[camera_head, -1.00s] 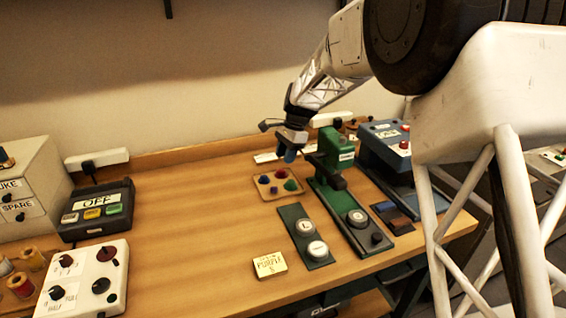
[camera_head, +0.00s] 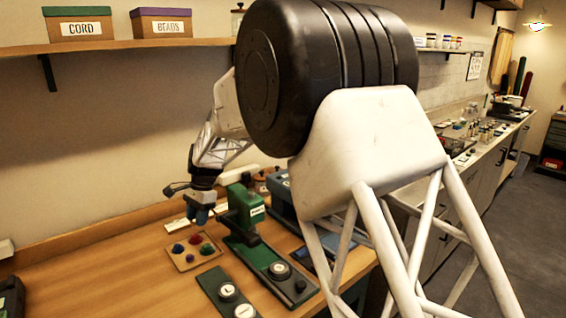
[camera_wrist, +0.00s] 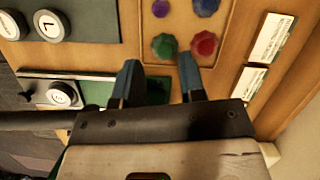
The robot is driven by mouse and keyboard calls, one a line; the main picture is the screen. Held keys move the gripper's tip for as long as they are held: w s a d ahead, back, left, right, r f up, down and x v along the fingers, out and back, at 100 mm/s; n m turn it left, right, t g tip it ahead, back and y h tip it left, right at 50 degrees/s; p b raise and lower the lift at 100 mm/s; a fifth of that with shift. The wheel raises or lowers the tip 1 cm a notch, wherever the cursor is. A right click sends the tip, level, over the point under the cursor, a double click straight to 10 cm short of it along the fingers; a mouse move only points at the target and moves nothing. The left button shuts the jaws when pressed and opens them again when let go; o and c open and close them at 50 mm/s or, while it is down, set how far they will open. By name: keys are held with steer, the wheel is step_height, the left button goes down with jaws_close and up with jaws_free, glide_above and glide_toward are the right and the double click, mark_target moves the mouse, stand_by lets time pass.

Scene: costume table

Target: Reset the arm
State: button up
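My gripper (camera_head: 199,213) hangs at the end of my white arm, above the table's back part, left of the green press (camera_head: 243,210). In the wrist view its two blue-grey fingers (camera_wrist: 160,78) stand apart with nothing held between them. Below them lie the edge of the tan tray (camera_wrist: 222,62) and a green base plate (camera_wrist: 158,90). The tray also shows in the head view (camera_head: 181,264), with several coloured pieces on it. My arm's upper links hide part of the table.
A dark green plate with round dials (camera_head: 212,282) lies in front of the tray. A blue device (camera_head: 280,200) stands right of the press, partly hidden. White labels (camera_wrist: 271,38) lie beside the tray. A shelf with CORD (camera_head: 80,28) and BEADS (camera_head: 161,27) boxes hangs above.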

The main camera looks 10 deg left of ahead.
steer(key=s+d+r+n+t, duration=0.1)
steer(key=s+d+r, duration=0.2)
steer(key=d+r, duration=0.55)
steer(key=s+d+r+n+t, duration=0.15)
steer(key=d+r, duration=0.35)
steer(key=d, duration=0.7)
steer(key=s+d+r+t, duration=0.1)
steer(key=s+d, duration=0.5)
steer(key=d, duration=0.3)
steer(key=s+d+r+t, duration=0.1)
steer(key=s+d+r, duration=0.1)
steer(key=s+d, duration=0.55)
steer(key=s+d+f+n+h, duration=0.1)
steer(key=s+d+f+n, duration=0.1)
steer(key=s+d, duration=0.6)
steer(key=s+d+f+n+h, duration=0.1)
steer(key=s+d+f, duration=0.3)
steer(key=s+d, duration=0.4)
steer(key=s+t, duration=0.1)
steer(key=s, duration=0.4)
steer(key=shift+s+f+n, duration=0.15)
steer(key=shift+s+n, duration=0.15)
steer(key=shift+n, duration=0.05)
